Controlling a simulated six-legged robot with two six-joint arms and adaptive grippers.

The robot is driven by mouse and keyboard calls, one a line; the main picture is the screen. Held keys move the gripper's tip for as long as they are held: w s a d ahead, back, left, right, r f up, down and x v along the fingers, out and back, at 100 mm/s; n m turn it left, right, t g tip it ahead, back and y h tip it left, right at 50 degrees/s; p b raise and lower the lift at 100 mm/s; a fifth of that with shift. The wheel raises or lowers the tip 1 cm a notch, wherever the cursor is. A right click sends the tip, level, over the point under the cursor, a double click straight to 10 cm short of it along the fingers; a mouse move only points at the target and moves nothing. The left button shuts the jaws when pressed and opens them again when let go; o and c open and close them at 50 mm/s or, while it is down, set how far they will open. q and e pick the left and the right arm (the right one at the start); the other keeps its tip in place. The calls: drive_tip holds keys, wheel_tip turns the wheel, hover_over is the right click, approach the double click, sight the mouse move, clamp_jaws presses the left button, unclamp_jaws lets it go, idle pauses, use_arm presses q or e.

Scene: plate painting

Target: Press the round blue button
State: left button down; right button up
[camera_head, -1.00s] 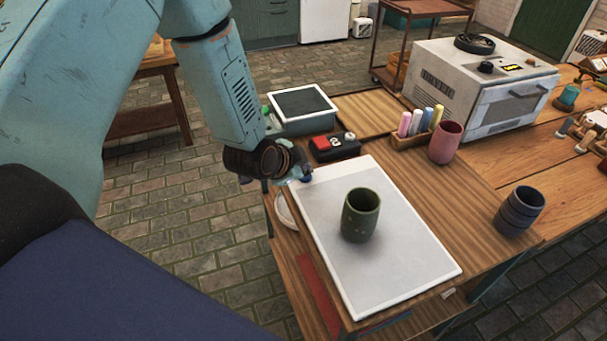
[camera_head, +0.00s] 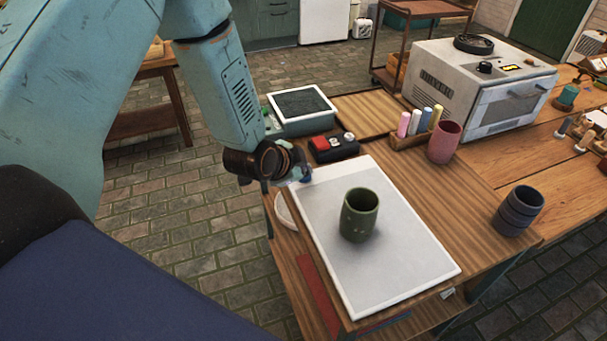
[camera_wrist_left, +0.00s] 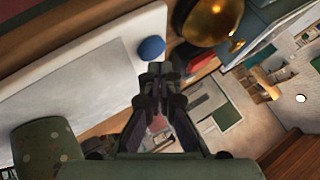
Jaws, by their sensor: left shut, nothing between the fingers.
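The round blue button (camera_wrist_left: 151,49) shows in the left wrist view at the edge of the white board (camera_wrist_left: 100,60), just beyond my fingertips. In the head view a small blue patch, likely the button (camera_head: 306,175), sits at the board's (camera_head: 400,285) far left corner, partly hidden by my gripper. My left gripper (camera_head: 298,175) is shut and empty, right by the button. In the left wrist view the shut fingertips (camera_wrist_left: 155,76) lie just below the button with a small gap in the picture; contact cannot be told. My right gripper is not in view.
A green cup (camera_head: 360,214) stands on the board. Behind the button are a black box with a red top (camera_head: 333,147) and a dark-topped green device (camera_head: 302,110). A pink cup (camera_head: 445,142), a dark ribbed cup (camera_head: 518,211) and a white oven (camera_head: 482,85) stand farther right.

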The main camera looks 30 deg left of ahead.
sight(304, 184)
use_arm(q)
drive_tip(key=shift+f, duration=0.35)
drive_tip(key=shift+f, duration=0.25)
idle(0.4)
drive_tip(key=shift+r+p, duration=0.55)
drive_tip(key=shift+r, duration=0.15)
wheel_tip(304, 184, up, 6)
drive_tip(key=p, duration=0.5)
drive_tip(key=shift+p, duration=0.35)
